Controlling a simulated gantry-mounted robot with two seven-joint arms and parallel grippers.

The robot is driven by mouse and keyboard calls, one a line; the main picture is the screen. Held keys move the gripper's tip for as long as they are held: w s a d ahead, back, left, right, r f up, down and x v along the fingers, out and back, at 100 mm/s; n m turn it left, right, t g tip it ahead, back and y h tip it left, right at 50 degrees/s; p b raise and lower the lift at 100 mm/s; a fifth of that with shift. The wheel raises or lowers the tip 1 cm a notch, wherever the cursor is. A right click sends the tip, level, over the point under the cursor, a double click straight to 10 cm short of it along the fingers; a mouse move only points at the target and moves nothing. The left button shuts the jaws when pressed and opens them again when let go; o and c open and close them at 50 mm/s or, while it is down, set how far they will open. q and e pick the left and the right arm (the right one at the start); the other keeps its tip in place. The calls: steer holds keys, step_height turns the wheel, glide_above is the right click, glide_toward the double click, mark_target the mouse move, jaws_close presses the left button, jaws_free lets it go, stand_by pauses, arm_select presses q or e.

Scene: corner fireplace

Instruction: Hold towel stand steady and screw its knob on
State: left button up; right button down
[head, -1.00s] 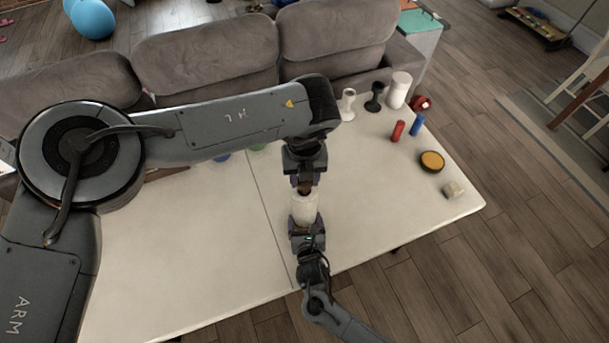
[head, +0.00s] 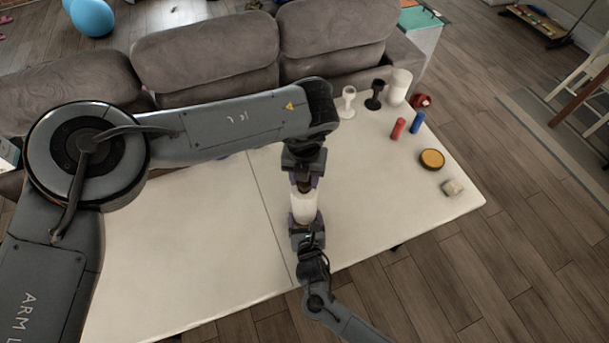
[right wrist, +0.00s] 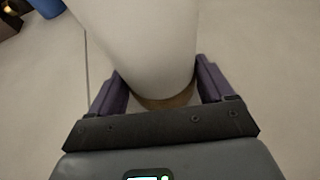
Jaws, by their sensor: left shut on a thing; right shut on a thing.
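The towel stand shows as a white upright cylinder (head: 304,207) near the table's front edge. In the right wrist view it fills the top middle (right wrist: 145,45), with a brown rim (right wrist: 165,102) at its lower end. My right gripper (head: 305,225) is shut on the towel stand from the front, with a purple finger on each side. My left gripper (head: 304,182) is directly above the stand, pointing down, shut on the small brown knob (head: 304,187). The knob is mostly hidden by the fingers. I cannot tell whether it is threaded onto the stand.
At the back right are a white goblet (head: 348,98), a black goblet (head: 375,94), a white cylinder (head: 399,87) and several small items. A grey sofa (head: 205,55) stands behind.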

arm_select(q)
steer(key=m, duration=0.4)
steer(key=shift+m, duration=0.4)
steer(key=m, duration=0.4)
steer(key=shift+a+m, duration=0.1)
steer(key=shift+m, duration=0.3)
steer(key=m, duration=0.7)
steer(key=shift+w, duration=0.1)
steer(key=m, duration=0.7)
steer(key=shift+m, duration=0.4)
steer(key=m, duration=0.6)
steer(key=o, duration=1)
